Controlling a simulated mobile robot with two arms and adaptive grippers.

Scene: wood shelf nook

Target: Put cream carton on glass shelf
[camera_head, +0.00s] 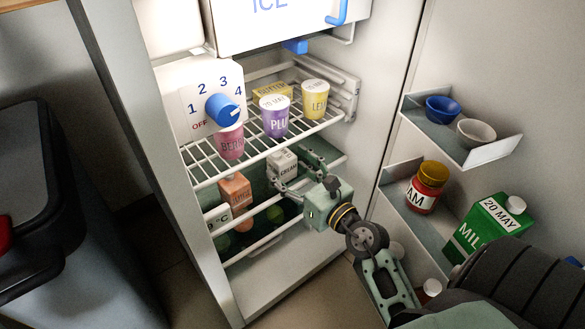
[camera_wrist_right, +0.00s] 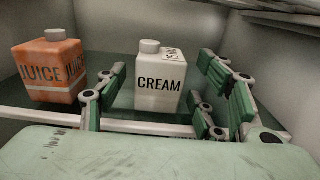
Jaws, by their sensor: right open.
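The white cream carton (camera_head: 284,163) is upright on the green glass shelf (camera_wrist_right: 106,97), below the wire rack inside the fridge. In the right wrist view the carton (camera_wrist_right: 160,88) shows its CREAM label and round cap. My right gripper (camera_head: 298,172) reaches into the fridge from the front right. It is open, one finger on each side of the carton, with visible gaps between the fingers and it. The carton's base looks level with the shelf, but contact is hard to tell. My left gripper is not in view.
An orange juice carton (camera_wrist_right: 52,70) stands left of the cream. The wire rack (camera_head: 207,169) above holds several cups and a yellow box. Green round items (camera_head: 275,214) lie lower down. The open door's shelves (camera_head: 470,150) hold bowls, a jar and a milk carton.

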